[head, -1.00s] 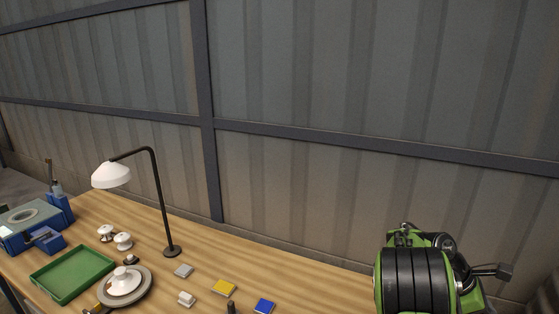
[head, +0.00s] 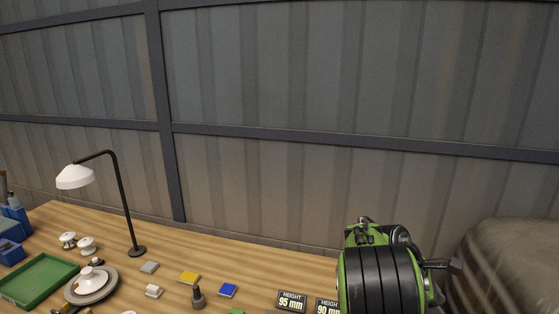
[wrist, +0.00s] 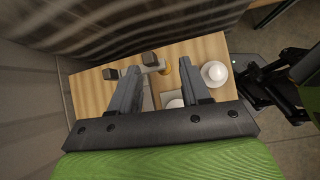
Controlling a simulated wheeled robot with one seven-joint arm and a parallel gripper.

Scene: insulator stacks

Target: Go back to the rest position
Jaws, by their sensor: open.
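My gripper (wrist: 158,72) shows in the wrist view with its two grey fingers apart. Nothing is seen held between them. Beyond the fingers is the wooden bench top with a white round piece (wrist: 215,73) to the right of the right finger. Another white piece (wrist: 174,103) shows partly between the fingers. In the head view my green and black arm stands at the lower right, and the gripper itself is not seen there.
The wooden bench (head: 225,264) holds a green tray (head: 14,299), a white insulator (head: 91,276) on a round grey plate, a lamp (head: 123,200), coloured squares, a dark peg (head: 198,298) and height signs (head: 291,301). A metal wall (head: 300,80) stands behind. A brown covered bulk (head: 510,260) is at right.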

